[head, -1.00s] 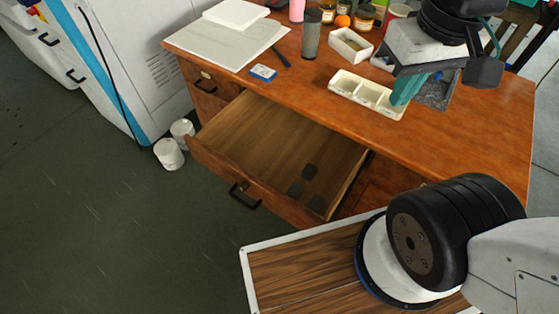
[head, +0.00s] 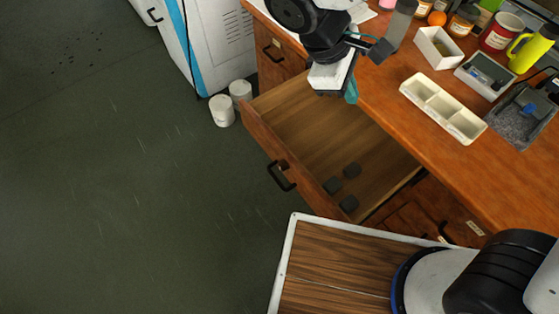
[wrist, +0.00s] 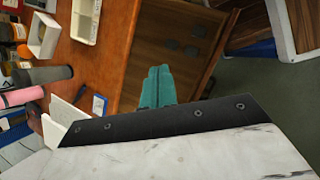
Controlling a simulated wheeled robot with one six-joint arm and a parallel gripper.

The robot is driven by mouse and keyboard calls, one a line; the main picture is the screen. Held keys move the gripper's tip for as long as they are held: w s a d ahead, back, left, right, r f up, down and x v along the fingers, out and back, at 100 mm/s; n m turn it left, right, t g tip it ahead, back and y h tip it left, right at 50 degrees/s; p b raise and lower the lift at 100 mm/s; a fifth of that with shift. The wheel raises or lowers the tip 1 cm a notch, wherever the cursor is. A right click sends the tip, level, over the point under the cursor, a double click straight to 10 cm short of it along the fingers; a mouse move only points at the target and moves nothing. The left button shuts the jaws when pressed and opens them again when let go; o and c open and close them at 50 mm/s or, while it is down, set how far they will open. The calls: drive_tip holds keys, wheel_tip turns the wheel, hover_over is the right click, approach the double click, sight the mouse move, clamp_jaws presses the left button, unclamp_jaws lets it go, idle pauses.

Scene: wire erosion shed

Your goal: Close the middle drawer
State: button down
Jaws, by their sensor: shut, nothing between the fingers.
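The middle drawer (head: 322,135) of the wooden desk is pulled well out. Several dark flat pieces lie in it near its right end. Its front carries a black handle (head: 281,175) facing the floor. In the wrist view the drawer's inside (wrist: 175,37) shows beyond the fingers. My gripper (head: 351,90) has teal fingers, shut and empty, above the far left part of the open drawer, beside the desk top edge. In the wrist view the shut fingers (wrist: 157,88) point toward the drawer. I cannot tell their exact height above it.
The desk top (head: 400,115) holds a three-part white tray (head: 443,107), a white box (head: 439,47), a red mug (head: 501,33) and a yellow-green bottle (head: 534,46). Two white canisters (head: 222,110) stand on the floor left of the drawer. Floor in front is clear.

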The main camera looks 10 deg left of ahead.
drive_tip(key=s+a+f+n+t, duration=0.3)
drive_tip(key=s+a+f+n, duration=0.3)
drive_tip(key=a+f, duration=0.4)
drive_tip(key=s+a+f+n+t, duration=0.2)
drive_tip(key=s+a+f+n, duration=0.45)
drive_tip(key=a+f, duration=0.35)
approach(287, 162)
wheel_tip(287, 162, down, 4)
drive_tip(key=shift+w+d+f+h, duration=0.15)
drive_tip(key=shift+w+d+f, duration=0.05)
drive_tip(key=shift+w+d, duration=0.3)
drive_tip(key=shift+w+d+f+h, duration=0.15)
drive_tip(key=shift+w+d, duration=0.25)
drive_tip(key=shift+w, duration=0.1)
drive_tip(key=shift+w+d, duration=0.3)
drive_tip(key=shift+w, duration=0.1)
